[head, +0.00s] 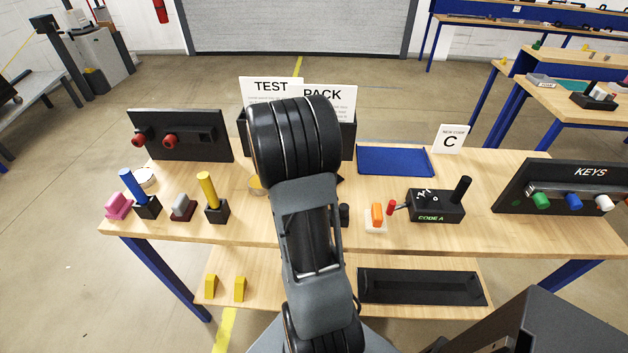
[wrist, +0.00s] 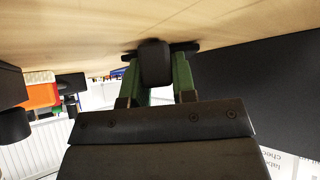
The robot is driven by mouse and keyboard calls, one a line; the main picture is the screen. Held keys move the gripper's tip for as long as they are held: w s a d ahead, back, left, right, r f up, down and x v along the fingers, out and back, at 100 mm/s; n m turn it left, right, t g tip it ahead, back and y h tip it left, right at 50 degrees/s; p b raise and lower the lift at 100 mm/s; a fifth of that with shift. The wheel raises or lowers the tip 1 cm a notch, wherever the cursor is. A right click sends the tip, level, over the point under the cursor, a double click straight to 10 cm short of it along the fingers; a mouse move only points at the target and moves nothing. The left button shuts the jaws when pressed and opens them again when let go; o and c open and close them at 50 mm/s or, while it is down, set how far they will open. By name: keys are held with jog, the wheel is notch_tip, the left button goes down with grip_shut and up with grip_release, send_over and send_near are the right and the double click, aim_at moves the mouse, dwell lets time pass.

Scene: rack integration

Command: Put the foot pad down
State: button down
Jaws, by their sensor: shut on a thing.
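My gripper (wrist: 156,74) shows in the wrist view, its two green-sided fingers closed on a dark rounded block, which looks like the foot pad (wrist: 155,60). The pad sits between the fingertips, close to the wooden table top (wrist: 100,25). I cannot tell whether it touches the wood. A dark flat piece (wrist: 187,47) lies just beyond the fingertips. In the head view my arm hides the gripper and the pad over the middle of the workbench (head: 260,230).
An orange block (head: 377,214) on a white base and a black box with a lever (head: 435,206) stand right of my arm. A blue mat (head: 395,160) lies behind them. Yellow and blue upright handles (head: 207,188) stand left. A lower shelf holds a black tray (head: 420,287).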

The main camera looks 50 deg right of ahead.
jog(key=shift+f+b, duration=0.25)
jog(key=shift+b, duration=0.15)
jog(key=c, duration=0.9)
grip_release()
jog(key=shift+r, duration=0.1)
jog(key=shift+r, duration=0.1)
